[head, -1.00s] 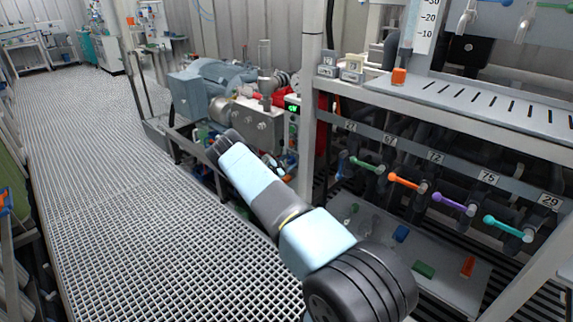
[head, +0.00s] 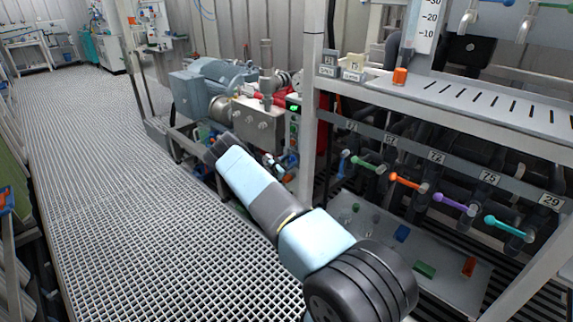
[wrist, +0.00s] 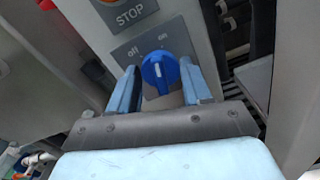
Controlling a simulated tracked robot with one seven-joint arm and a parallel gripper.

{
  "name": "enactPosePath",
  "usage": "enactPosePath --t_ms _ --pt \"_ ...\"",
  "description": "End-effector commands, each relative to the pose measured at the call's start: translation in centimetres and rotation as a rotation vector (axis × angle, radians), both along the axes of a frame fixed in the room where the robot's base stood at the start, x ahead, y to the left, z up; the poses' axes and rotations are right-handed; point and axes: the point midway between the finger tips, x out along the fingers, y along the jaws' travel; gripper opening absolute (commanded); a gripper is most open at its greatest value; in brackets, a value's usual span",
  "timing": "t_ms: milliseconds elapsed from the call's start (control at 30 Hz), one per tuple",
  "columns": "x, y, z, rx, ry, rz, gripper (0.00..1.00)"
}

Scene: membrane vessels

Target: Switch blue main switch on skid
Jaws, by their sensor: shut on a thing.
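The blue main switch (wrist: 160,71) is a round knob with a raised ridge on a grey plate marked "off" and "on" in the wrist view. Its ridge runs roughly up the picture, and its upper end lies nearer "on" than "off". My gripper (wrist: 158,74) has its two light blue fingers on either side of the knob and is shut on it. In the head view my arm reaches to the skid's grey control box (head: 292,130); the switch and fingers cannot be made out clearly there.
A STOP label (wrist: 130,14) sits just above the switch plate. The skid has a grey-blue motor (head: 200,90) and a steel pump block (head: 255,122). A white rack post (head: 311,110) stands close to the right. The grating floor (head: 100,180) at left is clear.

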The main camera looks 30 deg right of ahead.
Motion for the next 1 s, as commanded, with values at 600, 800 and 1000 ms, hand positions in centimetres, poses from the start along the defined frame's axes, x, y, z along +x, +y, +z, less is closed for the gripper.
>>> enactPosePath --t_ms 600,800,1000 --pt "-0.50 -0.96 -0.20 -0.194 0.533 -0.018 0.18" --pt "-0.44 -1.00 -0.09 -0.238 0.654 -0.019 0.18" --pt "-0.41 -0.99 -0.08 -0.266 0.732 -0.019 0.18"
